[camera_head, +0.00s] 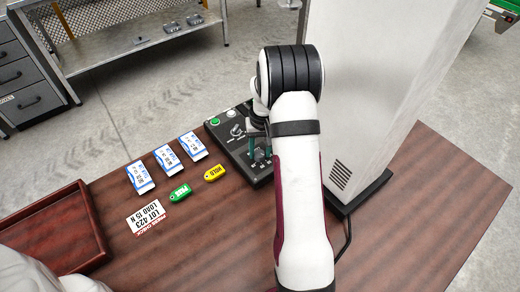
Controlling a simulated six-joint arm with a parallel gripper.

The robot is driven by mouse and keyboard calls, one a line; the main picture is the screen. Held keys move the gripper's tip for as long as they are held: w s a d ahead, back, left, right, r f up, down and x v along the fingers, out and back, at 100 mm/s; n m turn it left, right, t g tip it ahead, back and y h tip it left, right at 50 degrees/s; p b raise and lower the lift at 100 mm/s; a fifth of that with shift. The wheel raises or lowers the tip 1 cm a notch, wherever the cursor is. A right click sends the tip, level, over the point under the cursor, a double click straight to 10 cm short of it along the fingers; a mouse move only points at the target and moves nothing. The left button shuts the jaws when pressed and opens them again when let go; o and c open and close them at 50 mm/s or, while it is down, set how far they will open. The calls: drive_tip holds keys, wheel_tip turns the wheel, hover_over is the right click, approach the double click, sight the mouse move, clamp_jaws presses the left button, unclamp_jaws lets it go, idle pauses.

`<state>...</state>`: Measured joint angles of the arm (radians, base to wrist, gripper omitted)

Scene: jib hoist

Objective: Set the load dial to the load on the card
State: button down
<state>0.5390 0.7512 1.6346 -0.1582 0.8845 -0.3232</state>
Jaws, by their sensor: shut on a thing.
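The card (147,217) lies flat on the brown table at the lower left. It is white with a red edge, appears upside down and reads LOT 423, LOAD 15 N. A black control box (229,137) stands in the middle, beside the tall pale column, with a green button (215,121) at its far left corner. My gripper (259,153) points down at the near part of this box, its teal fingers shut on a small dark part there, apparently the load dial. The fingers and wrist hide most of that part, and its setting cannot be read.
Several blue-and-white packets (167,159), a green tag (180,193) and a yellow tag (214,173) lie left of the box. A reddish-brown tray (84,204) is at the left edge. The pale column (378,85) stands close on the right, with a black cable (348,235) below it.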

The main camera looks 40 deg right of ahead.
sight(263, 153)
drive_tip(key=shift+m, duration=0.5)
drive_tip(key=shift+c, duration=2.2)
unclamp_jaws()
wheel_tip(263, 153, up, 16)
drive_tip(key=shift+s+d, duration=0.25)
drive_tip(key=shift+d, duration=0.1)
drive_tip(key=shift+f, duration=0.1)
